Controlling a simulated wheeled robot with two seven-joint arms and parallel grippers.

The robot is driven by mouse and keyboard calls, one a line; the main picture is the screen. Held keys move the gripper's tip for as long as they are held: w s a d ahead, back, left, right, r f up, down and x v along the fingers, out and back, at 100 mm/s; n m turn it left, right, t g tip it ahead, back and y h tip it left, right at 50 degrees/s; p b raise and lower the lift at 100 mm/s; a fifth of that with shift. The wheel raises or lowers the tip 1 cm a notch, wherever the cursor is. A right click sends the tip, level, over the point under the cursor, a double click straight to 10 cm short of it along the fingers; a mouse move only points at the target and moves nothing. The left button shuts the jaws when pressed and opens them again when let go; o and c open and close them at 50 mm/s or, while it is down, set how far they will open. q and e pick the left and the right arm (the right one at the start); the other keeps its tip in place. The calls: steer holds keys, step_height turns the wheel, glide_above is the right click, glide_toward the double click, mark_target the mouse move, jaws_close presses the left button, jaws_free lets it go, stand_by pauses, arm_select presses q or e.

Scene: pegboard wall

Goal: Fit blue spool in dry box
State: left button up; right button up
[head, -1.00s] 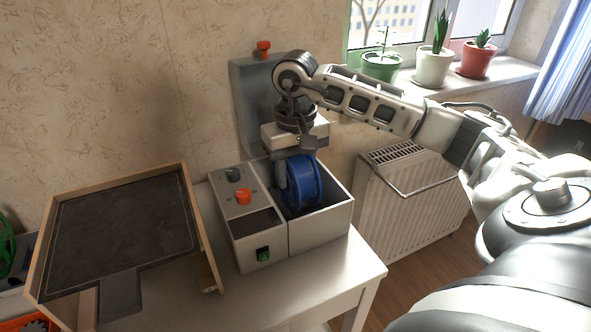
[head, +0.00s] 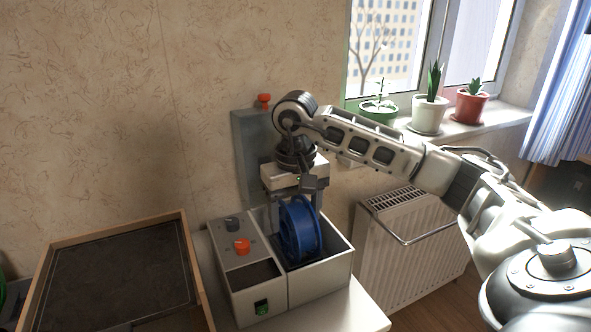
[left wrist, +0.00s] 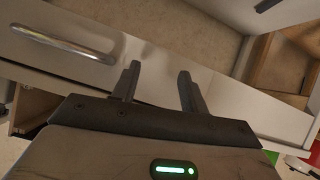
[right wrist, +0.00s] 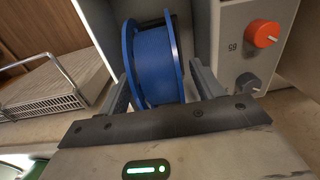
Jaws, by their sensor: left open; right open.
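The blue spool (head: 300,228) stands upright in the right-hand compartment of the grey-white dry box (head: 322,281), its top above the rim. Its bottom is hidden by the box wall. The grey lid (head: 246,155) stands open behind the box. My right gripper (head: 296,209) points down over the spool, open, with a finger on either side. In the right wrist view the spool (right wrist: 154,62) lies between the open fingers (right wrist: 160,85); I cannot tell whether they touch it. My left gripper (left wrist: 158,80) is open and empty, seen only in the left wrist view.
A wood-framed dark tray (head: 120,270) lies left of the box. An orange knob (head: 242,246) and a green switch (head: 262,307) are on the box. A radiator (head: 405,240) and the windowsill with potted plants (head: 430,115) are to the right. Some white tabletop (head: 345,312) is bare.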

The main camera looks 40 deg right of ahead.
arm_select(q)
steer(key=p, duration=0.2)
steer(key=r+p, duration=0.1)
steer(key=p, duration=0.1)
steer(key=shift+a+r+y, duration=0.25)
steer(key=shift+a+y, duration=0.05)
arm_select(e)
step_height(320, 180, up, 14)
arm_select(q)
steer(key=shift+g, duration=0.3)
arm_select(e)
steer(key=shift+f, duration=0.1)
arm_select(q)
steer(key=shift+s, duration=0.1)
